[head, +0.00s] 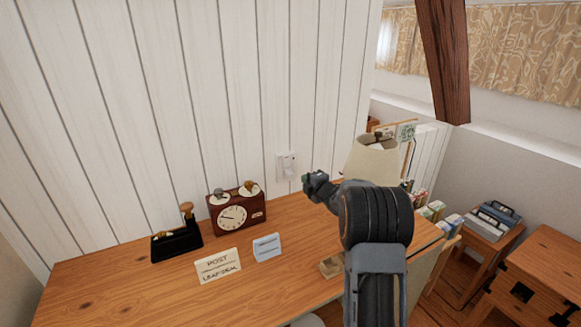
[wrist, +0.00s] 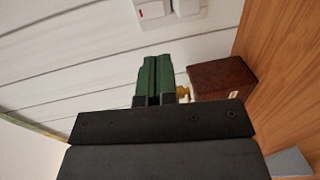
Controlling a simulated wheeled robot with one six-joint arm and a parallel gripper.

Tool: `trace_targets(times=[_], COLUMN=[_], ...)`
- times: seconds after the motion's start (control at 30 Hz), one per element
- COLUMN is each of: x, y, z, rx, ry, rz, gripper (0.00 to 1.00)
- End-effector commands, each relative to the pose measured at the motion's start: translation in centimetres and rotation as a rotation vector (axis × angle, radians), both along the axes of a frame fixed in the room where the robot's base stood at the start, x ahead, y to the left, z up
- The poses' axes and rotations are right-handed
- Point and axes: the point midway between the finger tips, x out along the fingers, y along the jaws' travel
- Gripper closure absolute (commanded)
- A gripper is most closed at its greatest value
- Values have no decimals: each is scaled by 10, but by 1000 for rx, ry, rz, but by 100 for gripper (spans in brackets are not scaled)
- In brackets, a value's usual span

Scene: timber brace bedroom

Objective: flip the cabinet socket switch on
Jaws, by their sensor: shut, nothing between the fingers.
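A white socket switch plate (head: 287,167) is on the white plank wall above the desk. In the wrist view a white switch (wrist: 154,10) with a red mark shows at the top edge, partly cut off, beside another white plate section (wrist: 186,7). My gripper (head: 305,178) is just right of and slightly below the plate in the head view. Its green fingers (wrist: 154,75) are together and empty in the wrist view. They appear apart from the switch. I cannot tell the switch's position.
A cream lampshade (head: 370,162) stands close behind my arm. The wall left of the switch is clear.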

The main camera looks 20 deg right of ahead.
Motion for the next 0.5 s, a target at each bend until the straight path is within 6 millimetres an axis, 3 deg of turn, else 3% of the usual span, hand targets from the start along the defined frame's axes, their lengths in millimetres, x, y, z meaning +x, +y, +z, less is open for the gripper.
trace_targets(times=[0.3, 0.5], x=[69, 101], y=[9, 12], z=[-8, -12], rx=[1, 1], ry=[0, 1], rz=[2, 1], gripper=[100, 100])
